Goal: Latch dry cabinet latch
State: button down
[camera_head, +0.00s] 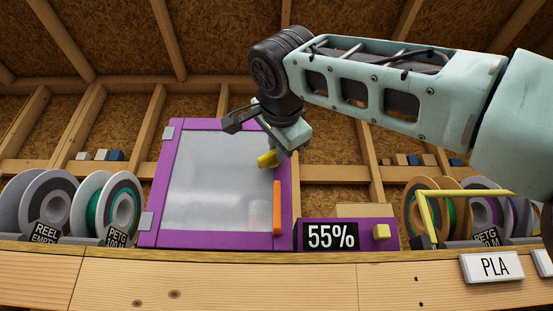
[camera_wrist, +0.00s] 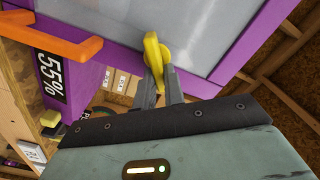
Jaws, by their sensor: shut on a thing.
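The dry cabinet (camera_head: 150,215) is purple with a cloudy clear door (camera_head: 205,180), which looks closed against its frame. An orange vertical handle (camera_head: 277,207) is on the door's right side; it also shows in the wrist view (camera_wrist: 60,45). The yellow latch (camera_head: 265,160) is above the handle, near the door's right edge. My gripper (camera_head: 278,152) is at the latch. In the wrist view the fingers (camera_wrist: 160,85) are shut on the yellow latch (camera_wrist: 154,55). The fingers hide part of the latch, and I cannot tell whether it is engaged.
A purple box reading 55% (camera_head: 331,236) with a yellow knob (camera_head: 382,231) stands right of the cabinet. Filament spools (camera_head: 123,208) stand left, and more (camera_head: 455,210) stand right near a yellow frame (camera_head: 428,215). A wooden shelf edge (camera_head: 220,280) runs along the front.

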jog(key=m, duration=0.2)
jog(key=m+b, duration=0.1)
jog(key=shift+d+f+m, duration=0.1)
jog(key=shift+f+m, duration=0.2)
jog(key=shift+m, duration=0.1)
jog(key=shift+f+m+b, duration=0.15)
jog(key=shift+m+b, duration=0.5)
jog(key=shift+m, duration=1.15)
jog(key=c, duration=1.5)
grip_release()
jog(key=shift+d, duration=0.1)
jog(key=s+b, duration=0.1)
jog(key=s, duration=0.4)
jog(key=s+b, duration=0.1)
jog(key=s, duration=0.5)
jog(key=s+b, duration=0.1)
jog(key=s, duration=0.5)
jog(key=shift+s+a, duration=0.2)
jog(key=shift+a, duration=0.15)
